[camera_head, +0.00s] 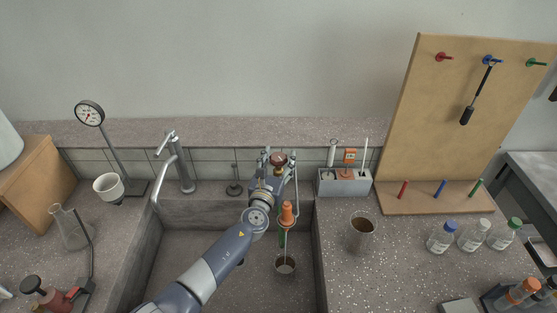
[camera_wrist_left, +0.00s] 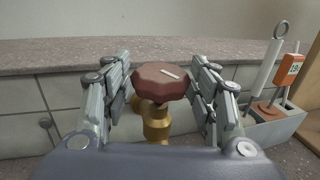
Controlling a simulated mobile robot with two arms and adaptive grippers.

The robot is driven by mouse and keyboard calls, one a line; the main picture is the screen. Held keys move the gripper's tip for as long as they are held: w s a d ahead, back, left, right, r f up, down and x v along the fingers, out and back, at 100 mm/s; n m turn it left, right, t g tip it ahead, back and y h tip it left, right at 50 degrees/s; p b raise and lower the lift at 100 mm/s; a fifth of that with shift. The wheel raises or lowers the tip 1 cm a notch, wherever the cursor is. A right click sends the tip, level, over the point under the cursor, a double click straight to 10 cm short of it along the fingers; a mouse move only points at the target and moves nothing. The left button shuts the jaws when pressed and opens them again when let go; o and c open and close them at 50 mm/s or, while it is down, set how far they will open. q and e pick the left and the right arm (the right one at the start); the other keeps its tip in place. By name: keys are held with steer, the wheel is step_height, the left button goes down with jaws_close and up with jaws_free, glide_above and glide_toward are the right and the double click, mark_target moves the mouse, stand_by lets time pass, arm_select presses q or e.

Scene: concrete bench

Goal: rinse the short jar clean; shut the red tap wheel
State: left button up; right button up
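The red tap wheel (camera_head: 278,158) sits on a brass valve at the back of the sink. In the left wrist view the dark red wheel (camera_wrist_left: 162,82) has a pale mark on top and lies between my fingers. My left gripper (camera_head: 278,163) is open around it, with a finger on each side; firm contact does not show. My right gripper is not in view.
A taller jar (camera_head: 361,233) with brown inside stands on the bench right of the sink (camera_head: 185,265). A grey holder (camera_head: 345,185) with an orange-tagged tool stands behind it. Capped bottles (camera_head: 441,238) and a pegboard (camera_head: 440,130) are farther right. A faucet (camera_head: 180,172) rises back left.

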arm_select(q)
steer(key=shift+s+a+f, duration=0.1)
steer(key=shift+s, duration=0.45)
steer(key=v, duration=1.1)
